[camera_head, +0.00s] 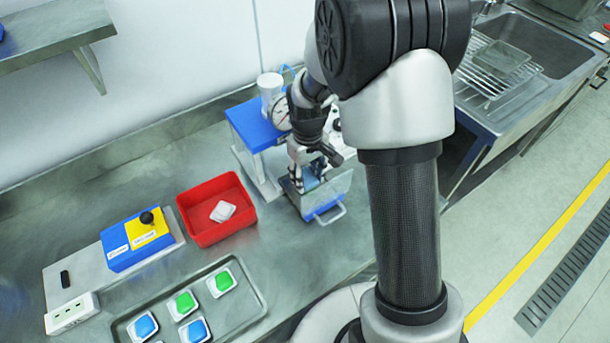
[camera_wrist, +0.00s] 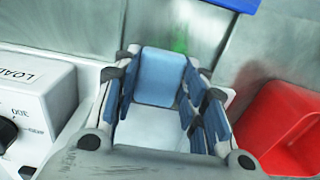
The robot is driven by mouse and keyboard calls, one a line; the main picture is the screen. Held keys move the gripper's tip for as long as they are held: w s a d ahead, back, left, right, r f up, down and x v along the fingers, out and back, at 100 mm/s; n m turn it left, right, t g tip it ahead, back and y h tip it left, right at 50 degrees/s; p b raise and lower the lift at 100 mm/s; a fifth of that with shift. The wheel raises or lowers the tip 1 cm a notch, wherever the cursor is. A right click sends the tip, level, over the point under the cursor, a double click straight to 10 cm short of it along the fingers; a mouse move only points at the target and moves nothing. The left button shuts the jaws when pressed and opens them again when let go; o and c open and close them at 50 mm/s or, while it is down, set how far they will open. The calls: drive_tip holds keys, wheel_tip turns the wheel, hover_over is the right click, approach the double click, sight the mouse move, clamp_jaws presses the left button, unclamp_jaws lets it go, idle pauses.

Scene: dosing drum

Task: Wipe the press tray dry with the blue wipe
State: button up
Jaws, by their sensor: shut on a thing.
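The press tray (camera_head: 338,188) is an open metal box with a blue lower front and a pale handle, at the foot of the press in the head view. My gripper (camera_head: 313,183) points down into its opening, and the tips are partly hidden by the walls. In the wrist view my gripper (camera_wrist: 160,98) is shut on the blue wipe (camera_wrist: 160,76), which shows as a blue patch between the fingers. I cannot tell whether the wipe touches the tray floor or whether the tray is wet.
The press (camera_head: 252,126) with blue top and gauge stands behind the tray. A red bin (camera_head: 190,222) holding a white item is to the left. A blue-yellow control box (camera_head: 135,240) and a metal tray (camera_head: 250,306) of green and blue pods are further left and in front.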

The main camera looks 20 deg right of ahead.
drive_tip(key=shift+w+d, duration=0.2)
drive_tip(key=shift+d, duration=0.5)
drive_tip(key=shift+a, duration=0.15)
drive_tip(key=shift+s+a+r, duration=0.1)
drive_tip(key=shift+s+a, duration=0.2)
drive_tip(key=shift+a, duration=0.55)
drive_tip(key=shift+s+a+r, duration=0.1)
drive_tip(key=shift+s+a, duration=0.15)
drive_tip(key=shift+a, duration=0.55)
drive_tip(key=shift+w+d+f+p, duration=0.1)
drive_tip(key=shift+w+d+p, duration=0.15)
drive_tip(key=shift+d, duration=0.65)
drive_tip(key=shift+w+d+f+p, duration=0.15)
drive_tip(key=shift+w+d, duration=0.15)
drive_tip(key=shift+d, duration=0.55)
drive_tip(key=shift+r, duration=0.1)
drive_tip(key=shift+a, duration=0.15)
drive_tip(key=shift+s+a+f, duration=0.1)
drive_tip(key=shift+s+a, duration=0.25)
drive_tip(key=shift+a, duration=0.45)
drive_tip(key=shift+s+a+f, duration=0.1)
drive_tip(key=shift+s+a, duration=0.25)
drive_tip(key=shift+a, duration=0.45)
drive_tip(key=shift+d, duration=0.1)
